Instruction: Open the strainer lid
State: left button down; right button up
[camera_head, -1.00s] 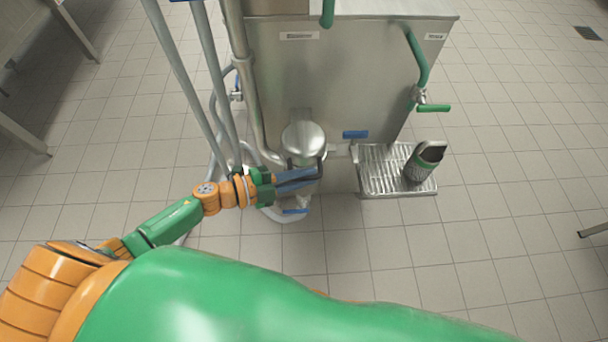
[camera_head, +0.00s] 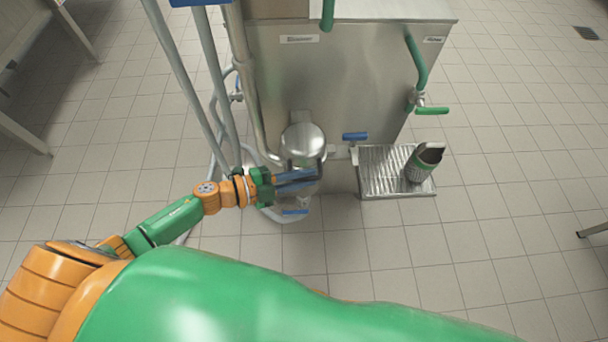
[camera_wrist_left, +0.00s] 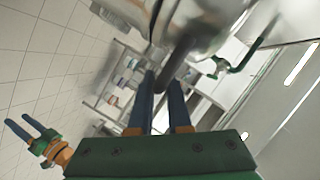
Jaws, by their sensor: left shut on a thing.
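The strainer lid (camera_head: 303,142) is a round, shiny metal dome low on the front of the steel machine. It looks closed over the strainer body. Its dark handle (camera_head: 320,166) curves along the near right side. My left gripper (camera_head: 297,181) reaches in from the left, with its blue fingers shut on the handle. In the left wrist view the dark handle bar (camera_wrist_left: 172,75) lies between the tips of the left gripper (camera_wrist_left: 162,90), and the metal strainer fills the top. My right gripper (camera_wrist_left: 25,128) shows at the far left there, its blue fingers apart and empty.
Pipes and hoses (camera_head: 222,110) run up on the left. The tiled floor in front is clear.

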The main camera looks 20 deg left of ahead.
aim_at(303, 158)
pick_arm(q)
jog(key=r+p, duration=0.2)
jog(key=w+r+n+g+p, duration=0.1)
jog(key=r+p, duration=0.1)
jog(key=r+n+p, duration=0.1)
jog(key=p, duration=0.2)
jog(key=shift+w+a+r, duration=0.3)
jog(key=shift+w+r, duration=0.05)
jog(key=shift+r, duration=0.05)
jog(key=shift+w+a+r+n+g+p, duration=0.2)
jog(key=shift+w+r+n+g+p, duration=0.2)
jog(key=shift+w+r+p, duration=0.3)
jog(key=shift+w+a+r+n+g+p, duration=0.15)
jog(key=shift+w+r+n+g+p, duration=0.3)
jog(key=shift+r, duration=0.3)
jog(key=c, duration=0.9)
grip_release()
jog(key=shift+w, duration=0.1)
jog(key=v, duration=0.7)
